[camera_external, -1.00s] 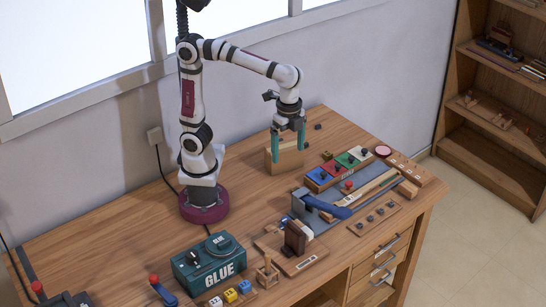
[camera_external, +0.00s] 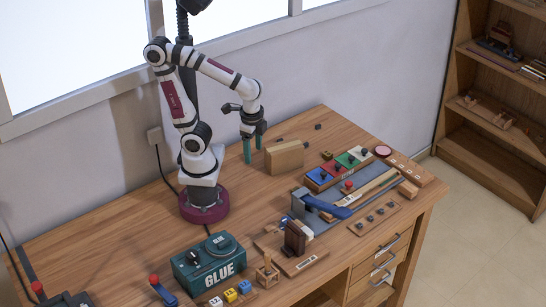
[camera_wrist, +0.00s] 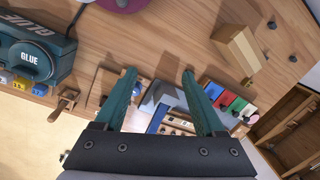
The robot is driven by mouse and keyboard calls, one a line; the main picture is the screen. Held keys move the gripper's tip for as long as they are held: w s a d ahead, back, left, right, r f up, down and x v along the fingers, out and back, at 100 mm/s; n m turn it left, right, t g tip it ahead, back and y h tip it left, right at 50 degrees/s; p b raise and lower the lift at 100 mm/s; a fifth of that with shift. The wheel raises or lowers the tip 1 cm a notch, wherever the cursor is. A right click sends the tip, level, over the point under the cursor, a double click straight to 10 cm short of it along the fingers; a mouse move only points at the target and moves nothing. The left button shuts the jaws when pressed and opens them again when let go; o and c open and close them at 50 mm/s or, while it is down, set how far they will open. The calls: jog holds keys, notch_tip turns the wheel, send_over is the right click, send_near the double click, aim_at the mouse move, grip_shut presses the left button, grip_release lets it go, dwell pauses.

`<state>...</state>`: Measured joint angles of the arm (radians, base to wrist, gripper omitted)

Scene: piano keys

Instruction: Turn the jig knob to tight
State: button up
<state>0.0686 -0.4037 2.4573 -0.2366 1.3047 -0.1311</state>
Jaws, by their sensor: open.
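A grey-blue jig (camera_external: 304,206) with a long blue lever (camera_external: 330,207) stands on the right part of the bench; in the wrist view the jig (camera_wrist: 163,98) shows partly between my fingers. A red knob (camera_external: 348,185) sits beside the jig's far side. I cannot tell whether this is the jig knob, and no tight marking is readable. My gripper (camera_external: 252,150) is open and empty, pointing down above the bench, left of a pale wooden block (camera_external: 284,158). The teal fingers are spread apart in the wrist view (camera_wrist: 158,75).
A green glue box (camera_external: 208,264) stands at the front, with numbered colored blocks (camera_external: 230,295) beside it. A brown wooden fixture (camera_external: 295,238) stands near the jig. Red, blue, green and white panels (camera_external: 336,170) lie behind the jig. The bench between glue box and wooden block is mostly clear.

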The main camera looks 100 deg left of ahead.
aim_at(286, 219)
jog(key=w+d+f+n+h, duration=0.1)
jog(key=w+d+f+n, duration=0.3)
jog(key=w+d, duration=0.6)
jog(key=f, duration=0.5)
jog(key=a+f, duration=0.1)
jog(key=f, duration=0.4)
jog(key=w+f, duration=0.1)
jog(key=f, duration=0.3)
jog(key=shift+a+f, duration=0.25)
jog(key=shift+f, duration=0.15)
grip_shut()
